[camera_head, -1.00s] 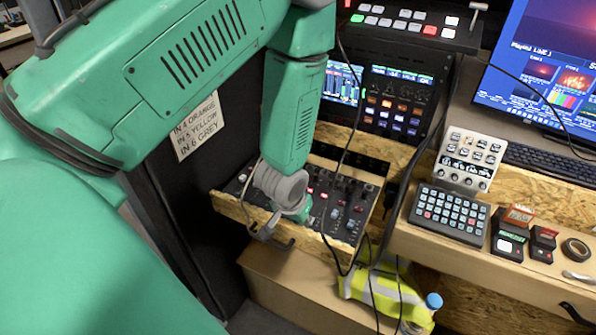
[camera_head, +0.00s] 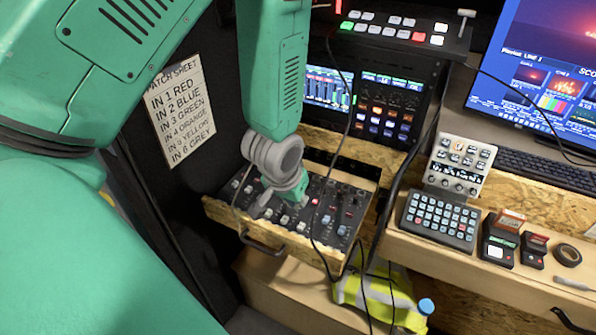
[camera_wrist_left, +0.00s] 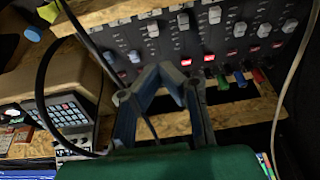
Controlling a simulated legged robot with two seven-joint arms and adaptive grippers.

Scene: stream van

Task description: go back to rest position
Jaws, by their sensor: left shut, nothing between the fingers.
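My left gripper (camera_head: 264,203) hangs over the left part of a black mixer panel (camera_head: 335,215) set in a wooden drawer (camera_head: 228,219). Its fingers are small and partly hidden by the wrist in the head view. In the left wrist view the fingers of the left gripper (camera_wrist_left: 160,76) are shut and empty. The mixer panel (camera_wrist_left: 140,38), with faders and red-lit buttons, lies beyond the fingertips there. I cannot tell the exact gap between fingers and panel. My right gripper is not in view.
A dark cable (camera_head: 321,245) hangs across the drawer close to my gripper. A rack screen (camera_head: 328,88) stands behind. A button keypad (camera_head: 440,216) and small boxes sit on the right shelf. A patch sheet (camera_head: 180,115) hangs at left.

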